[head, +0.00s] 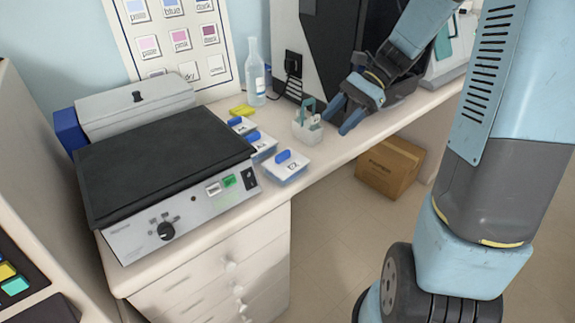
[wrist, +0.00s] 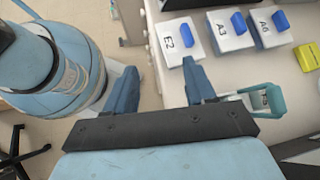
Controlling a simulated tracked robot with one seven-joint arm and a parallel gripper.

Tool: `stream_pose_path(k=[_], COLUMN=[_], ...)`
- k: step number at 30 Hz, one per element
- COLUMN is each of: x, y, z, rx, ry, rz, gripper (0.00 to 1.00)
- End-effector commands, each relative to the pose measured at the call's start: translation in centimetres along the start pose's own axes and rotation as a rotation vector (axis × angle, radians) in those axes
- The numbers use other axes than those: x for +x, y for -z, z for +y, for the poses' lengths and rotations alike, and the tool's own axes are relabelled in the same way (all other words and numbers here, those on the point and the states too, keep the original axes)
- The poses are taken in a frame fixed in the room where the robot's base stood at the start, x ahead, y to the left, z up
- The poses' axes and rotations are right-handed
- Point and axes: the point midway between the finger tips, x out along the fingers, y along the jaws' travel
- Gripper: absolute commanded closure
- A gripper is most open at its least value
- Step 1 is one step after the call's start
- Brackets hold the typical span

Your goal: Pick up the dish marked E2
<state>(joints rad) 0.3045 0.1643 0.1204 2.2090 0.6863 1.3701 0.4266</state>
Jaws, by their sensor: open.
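The dish marked E2 (head: 286,167) is a clear box with a white lid and blue knob, near the bench's front edge, right of the hot plate. In the wrist view the E2 dish (wrist: 178,40) lies at the top, its label readable, beyond my fingertips. My gripper (head: 341,116) is open and empty, over the bench to the right of the dishes. In the wrist view its two blue fingers (wrist: 158,75) are spread apart, touching nothing that I can see. Two similar dishes, A3 (wrist: 229,31) and A6 (wrist: 267,27), stand in a row beside E2.
A small rack with a teal handle (head: 307,127) stands between the dishes and my gripper. A hot plate (head: 160,160), a clear bottle (head: 254,75) and a yellow block (head: 242,110) are nearby. A cardboard box (head: 390,167) sits on the floor below the bench.

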Motion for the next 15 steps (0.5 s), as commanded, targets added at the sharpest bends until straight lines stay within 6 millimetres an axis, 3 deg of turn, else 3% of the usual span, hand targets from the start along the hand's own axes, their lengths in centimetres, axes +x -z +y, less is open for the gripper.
stream_pose_path(k=[6, 15], x=[0.4, 0.8], y=[3.6, 5.5], z=[-2.2, -3.4], rx=[0.17, 0.262], ry=[0.064, 0.102], rz=[-0.198, -0.317], gripper=[0.45, 0.45])
